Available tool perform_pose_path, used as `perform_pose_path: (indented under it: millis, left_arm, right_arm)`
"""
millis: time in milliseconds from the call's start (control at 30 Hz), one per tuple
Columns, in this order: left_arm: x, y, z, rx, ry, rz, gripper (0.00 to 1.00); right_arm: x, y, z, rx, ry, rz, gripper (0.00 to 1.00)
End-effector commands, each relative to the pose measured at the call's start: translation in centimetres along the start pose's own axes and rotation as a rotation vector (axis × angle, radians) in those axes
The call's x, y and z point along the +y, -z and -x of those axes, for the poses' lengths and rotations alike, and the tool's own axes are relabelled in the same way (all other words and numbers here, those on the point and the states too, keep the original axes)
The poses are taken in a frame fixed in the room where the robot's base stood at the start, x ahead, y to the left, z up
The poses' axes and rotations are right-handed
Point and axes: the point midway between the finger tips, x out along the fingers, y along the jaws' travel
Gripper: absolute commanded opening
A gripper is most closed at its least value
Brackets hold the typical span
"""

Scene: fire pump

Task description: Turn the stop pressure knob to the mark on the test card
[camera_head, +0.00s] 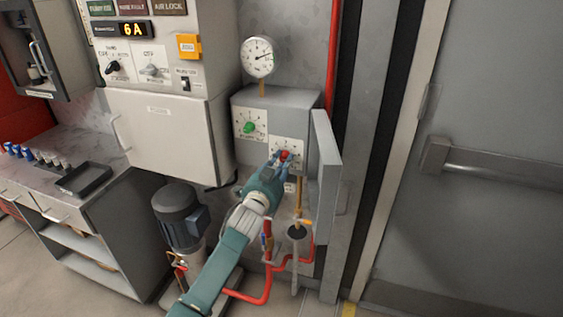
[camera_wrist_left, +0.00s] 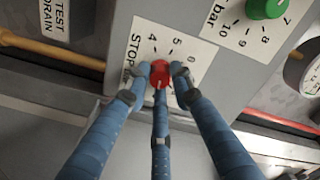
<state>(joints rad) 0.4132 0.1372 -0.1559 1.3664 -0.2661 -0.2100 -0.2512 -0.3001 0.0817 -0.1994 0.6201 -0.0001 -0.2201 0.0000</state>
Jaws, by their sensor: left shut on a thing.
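The stop pressure knob is a red knob (camera_wrist_left: 160,73) on a white dial plate (camera_wrist_left: 186,36) marked STOP, with figures 4, 5 and 6 in view; other marks are hidden behind my fingers. In the head view the red knob (camera_head: 285,155) is on the grey switch box (camera_head: 275,102). My left gripper (camera_wrist_left: 160,85) has its blue fingers closed around the red knob; it also shows in the head view (camera_head: 283,160). A green knob (camera_head: 249,127) is on a second dial plate at upper left. I cannot make out a test card. My right gripper is out of view.
A round pressure gauge (camera_head: 259,57) stands above the box. The box's open door (camera_head: 326,160) is just right of my left gripper. A motor pump (camera_head: 180,217) and red pipes (camera_head: 256,298) are below. A counter with a black tray (camera_head: 84,180) is at left.

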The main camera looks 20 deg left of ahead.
Motion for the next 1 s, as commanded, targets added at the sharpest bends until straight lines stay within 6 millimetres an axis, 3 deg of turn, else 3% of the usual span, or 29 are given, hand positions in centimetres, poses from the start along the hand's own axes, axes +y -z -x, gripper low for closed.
perform_pose_path:
  millis: [33, 233, 267, 367, 767, 1000]
  left_arm:
    - [-0.6, 0.9, -0.1, 0.018, 0.01, -0.001, 0.0]
    - [-0.6, 0.9, -0.1, 0.018, 0.01, 0.0, 0.0]
    - [-0.6, 0.9, -0.1, 0.018, 0.01, 0.001, 0.25]
    - [-0.6, 0.9, -0.1, 0.018, 0.01, 0.001, 0.42]
    - [-0.1, 0.3, 0.3, 0.006, 0.003, 0.001, 0.42]
    - [-0.1, 0.2, 3.5, 0.005, 0.002, 0.0, 0.42]
  right_arm:
    - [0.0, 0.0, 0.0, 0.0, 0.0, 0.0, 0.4]
    - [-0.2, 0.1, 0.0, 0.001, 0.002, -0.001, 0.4]
    - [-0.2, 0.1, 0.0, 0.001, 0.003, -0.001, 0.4]
    - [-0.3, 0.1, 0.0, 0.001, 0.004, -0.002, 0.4]
    - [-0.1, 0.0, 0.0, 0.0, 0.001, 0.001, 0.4]
    - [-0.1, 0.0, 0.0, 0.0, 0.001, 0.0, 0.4]
